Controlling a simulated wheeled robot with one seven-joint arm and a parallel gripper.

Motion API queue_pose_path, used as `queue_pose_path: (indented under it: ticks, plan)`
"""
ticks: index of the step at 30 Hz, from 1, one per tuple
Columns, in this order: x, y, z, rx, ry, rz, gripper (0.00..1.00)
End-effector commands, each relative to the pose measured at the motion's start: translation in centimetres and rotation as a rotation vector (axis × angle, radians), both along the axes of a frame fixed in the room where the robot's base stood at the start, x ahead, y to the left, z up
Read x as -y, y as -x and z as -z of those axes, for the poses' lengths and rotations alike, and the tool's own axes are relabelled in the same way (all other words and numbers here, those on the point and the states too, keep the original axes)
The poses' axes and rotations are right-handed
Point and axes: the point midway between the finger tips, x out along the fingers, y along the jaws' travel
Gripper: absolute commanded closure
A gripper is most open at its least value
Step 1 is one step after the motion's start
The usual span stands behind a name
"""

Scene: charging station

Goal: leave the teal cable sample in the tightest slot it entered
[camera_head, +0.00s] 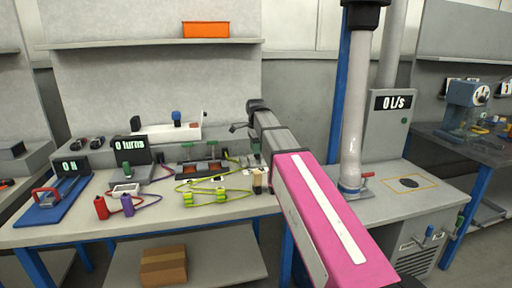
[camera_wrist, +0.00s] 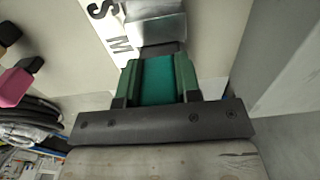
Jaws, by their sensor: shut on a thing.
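My gripper (camera_wrist: 156,68) shows in the wrist view, with its green fingers shut on the teal cable sample (camera_wrist: 154,82). The sample fills the space between the fingers. Just beyond the fingertips is a dark piece, then a silver metal block (camera_wrist: 155,28). The sample's far end is hidden there, so I cannot tell whether it sits in a slot. The printed letters S and M (camera_wrist: 112,30) are on a pale surface to the left of the block. In the head view I cannot make out the sample or the fingers.
In the head view, the workbench (camera_head: 200,218) holds a display reading "0 turns" (camera_head: 130,150), yellow-green cables (camera_head: 215,192) and red and purple cylinders (camera_head: 113,206). A blue post (camera_head: 337,85) stands right of my arm. In the wrist view, dark cable loops (camera_wrist: 30,118) lie at lower left.

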Motion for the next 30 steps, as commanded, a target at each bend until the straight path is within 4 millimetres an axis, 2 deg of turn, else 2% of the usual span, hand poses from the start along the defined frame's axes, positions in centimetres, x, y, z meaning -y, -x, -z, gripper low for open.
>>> queue_pose_path:
  ticks: [28, 29, 30]
  plan:
    - [0.0, 0.0, 2.0, 0.0, 0.0, 0.0, 0.96]
    - [0.0, 0.0, 2.0, 0.0, 0.0, 0.0, 0.59]
    - [0.0, 0.0, 2.0, 0.0, 0.0, 0.0, 0.46]
